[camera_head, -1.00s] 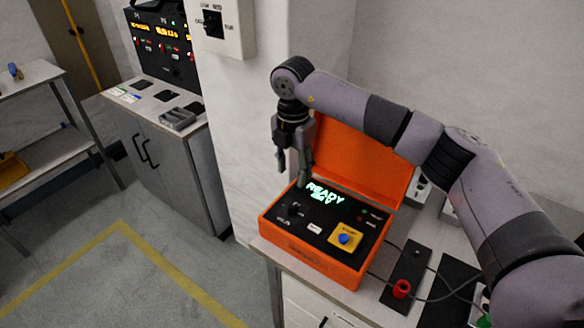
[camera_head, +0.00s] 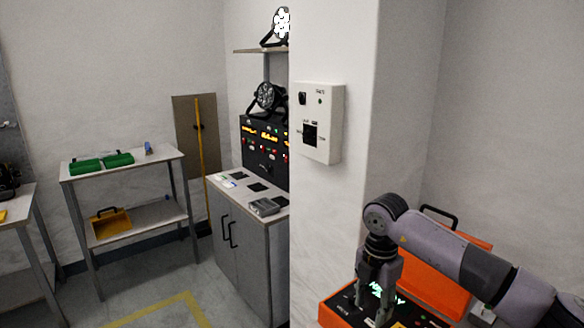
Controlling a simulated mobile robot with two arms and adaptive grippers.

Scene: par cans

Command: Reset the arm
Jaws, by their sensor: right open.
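My right arm comes in from the lower right. My right gripper (camera_head: 376,300) points down with its fingers apart and nothing between them. It is in front of the black panel of an orange case (camera_head: 440,270), and I cannot tell whether it touches the panel. The case's lid stands open behind my arm, and green lit text shows partly behind the fingers. The case's lower part is cut off by the bottom edge. My left gripper is not in view.
A white wall box (camera_head: 320,123) with a black switch hangs on the pillar. A grey cabinet (camera_head: 245,250) with a lit control panel (camera_head: 264,147) stands left of the pillar.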

